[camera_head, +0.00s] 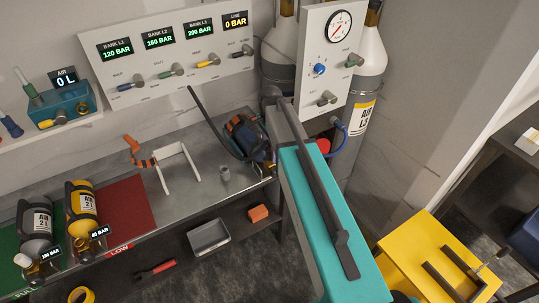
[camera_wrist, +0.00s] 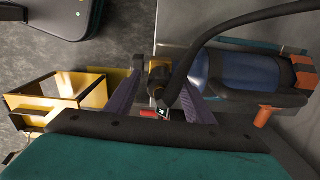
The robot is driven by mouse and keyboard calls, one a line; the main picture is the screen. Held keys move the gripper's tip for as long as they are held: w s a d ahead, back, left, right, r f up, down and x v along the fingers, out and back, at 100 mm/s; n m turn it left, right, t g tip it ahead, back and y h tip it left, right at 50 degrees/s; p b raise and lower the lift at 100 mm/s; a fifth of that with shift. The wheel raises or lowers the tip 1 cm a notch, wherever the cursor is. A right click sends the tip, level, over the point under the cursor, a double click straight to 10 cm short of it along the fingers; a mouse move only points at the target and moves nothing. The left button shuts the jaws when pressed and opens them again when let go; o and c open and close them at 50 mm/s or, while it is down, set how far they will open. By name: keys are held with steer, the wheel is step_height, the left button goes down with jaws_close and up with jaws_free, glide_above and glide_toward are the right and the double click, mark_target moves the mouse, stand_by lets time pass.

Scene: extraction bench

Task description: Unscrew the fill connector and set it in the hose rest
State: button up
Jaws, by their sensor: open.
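A blue cylinder (camera_wrist: 232,70) lies on the bench with orange strap parts; it also shows in the head view (camera_head: 243,133). A black hose (camera_wrist: 212,35) curves over it, down to the fill connector (camera_wrist: 165,80) at the valve end. My gripper (camera_wrist: 160,102) is open, its two fingers on either side of the valve and connector. I cannot tell whether they touch it. In the head view my arm hides the gripper and connector.
Grey (camera_head: 36,224) and yellow (camera_head: 82,205) cylinders lie at far left. A valve panel (camera_head: 180,58) and gauge panel (camera_head: 332,55) stand behind. A yellow cart (camera_head: 425,250) is right.

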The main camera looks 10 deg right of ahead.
steer(key=m, duration=0.4)
steer(key=shift+m, duration=2.2)
steer(key=shift+c, duration=0.3)
steer(key=c, duration=1.1)
steer(key=shift+n, duration=0.3)
